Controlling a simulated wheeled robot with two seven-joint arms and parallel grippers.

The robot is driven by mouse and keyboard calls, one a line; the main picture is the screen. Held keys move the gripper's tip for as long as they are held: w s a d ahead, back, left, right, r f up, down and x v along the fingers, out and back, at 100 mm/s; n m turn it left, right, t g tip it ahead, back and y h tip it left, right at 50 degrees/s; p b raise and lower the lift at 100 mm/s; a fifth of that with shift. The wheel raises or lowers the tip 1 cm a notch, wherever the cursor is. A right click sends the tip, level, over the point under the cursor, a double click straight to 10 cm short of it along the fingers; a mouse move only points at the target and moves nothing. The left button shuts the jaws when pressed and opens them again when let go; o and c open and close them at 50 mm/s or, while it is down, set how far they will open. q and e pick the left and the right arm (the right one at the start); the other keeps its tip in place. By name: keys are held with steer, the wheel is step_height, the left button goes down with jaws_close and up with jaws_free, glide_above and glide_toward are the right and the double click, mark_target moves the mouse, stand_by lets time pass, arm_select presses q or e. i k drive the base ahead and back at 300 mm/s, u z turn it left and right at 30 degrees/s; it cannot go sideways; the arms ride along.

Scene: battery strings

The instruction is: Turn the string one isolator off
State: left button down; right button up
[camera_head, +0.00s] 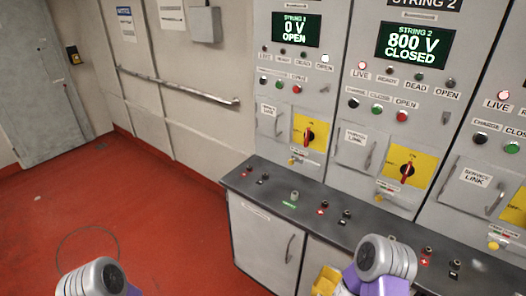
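Three battery string cabinets stand side by side, each with a red isolator handle on a yellow plate. The left isolator (309,134) is under a display (295,28) reading 0 V OPEN; its string number is too small to read surely. The middle isolator (407,171) is under the string 2 display (413,44), reading 800 V CLOSED. Both red handles look roughly upright, slightly tilted. The right cabinet's yellow isolator plate (517,208) is cut off by the picture edge, and its display is out of view. My arm links show at the bottom edge; neither gripper is visible.
A dark console ledge (262,194) with small switches runs below the cabinets. A yellow object (326,280) is partly hidden beside my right arm. A handrail (178,87) and a grey door (38,70) are at left. The red floor (150,215) at left is clear.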

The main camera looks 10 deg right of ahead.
mark_target(308, 135)
steer(key=z, duration=1.45)
steer(key=k, duration=0.2)
steer(key=u, duration=2.5)
steer(key=i, duration=0.95)
steer(key=z, duration=0.55)
